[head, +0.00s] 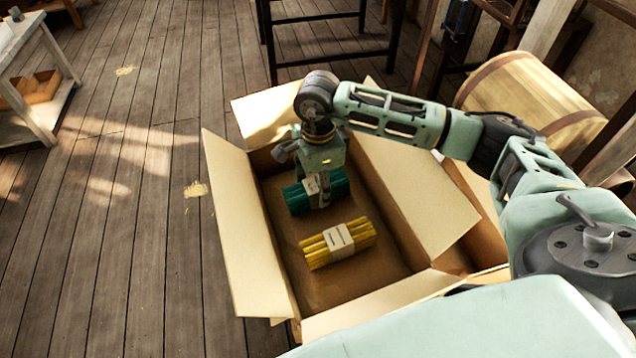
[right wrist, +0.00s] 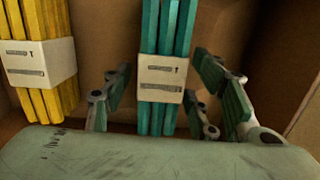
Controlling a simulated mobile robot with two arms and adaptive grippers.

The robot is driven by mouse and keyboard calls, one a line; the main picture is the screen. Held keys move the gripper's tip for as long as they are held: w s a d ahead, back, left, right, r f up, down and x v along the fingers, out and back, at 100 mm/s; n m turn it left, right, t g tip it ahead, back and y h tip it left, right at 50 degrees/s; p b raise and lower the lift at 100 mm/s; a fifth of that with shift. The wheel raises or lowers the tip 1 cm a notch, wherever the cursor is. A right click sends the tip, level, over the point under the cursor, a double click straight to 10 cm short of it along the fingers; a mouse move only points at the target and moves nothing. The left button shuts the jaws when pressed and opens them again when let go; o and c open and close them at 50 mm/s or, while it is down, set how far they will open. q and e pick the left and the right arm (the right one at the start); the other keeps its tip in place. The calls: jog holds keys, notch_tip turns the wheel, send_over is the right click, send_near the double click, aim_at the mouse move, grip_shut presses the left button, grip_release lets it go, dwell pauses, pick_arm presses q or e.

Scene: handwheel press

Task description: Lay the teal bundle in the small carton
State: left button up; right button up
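The teal bundle (head: 299,199), several teal sticks with a white paper band, lies on the floor of an open carton (head: 276,238). My right gripper (head: 318,200) is down inside this carton at the bundle. In the right wrist view the teal bundle (right wrist: 162,38) stands between the two spread fingers (right wrist: 162,100), one on each side of the banded part. Gaps show on both sides, the right one narrower. More cardboard (head: 483,222) shows right of the carton, mostly hidden by its flap and my arm; I cannot tell whether it is the small carton. My left gripper is out of view.
A yellow bundle (head: 320,252) with a white band lies beside the teal one in the same carton. The carton's flaps stand spread outward. A wooden barrel (head: 528,98) is at the right, a dark metal frame (head: 330,53) behind.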

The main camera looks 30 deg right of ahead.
aim_at(318, 183)
jog(key=shift+r+p, duration=0.4)
jog(key=shift+p, duration=0.1)
jog(key=shift+r+p, duration=0.5)
notch_tip(318, 183, up, 11)
jog(key=b, duration=0.2)
jog(key=shift+r, duration=0.2)
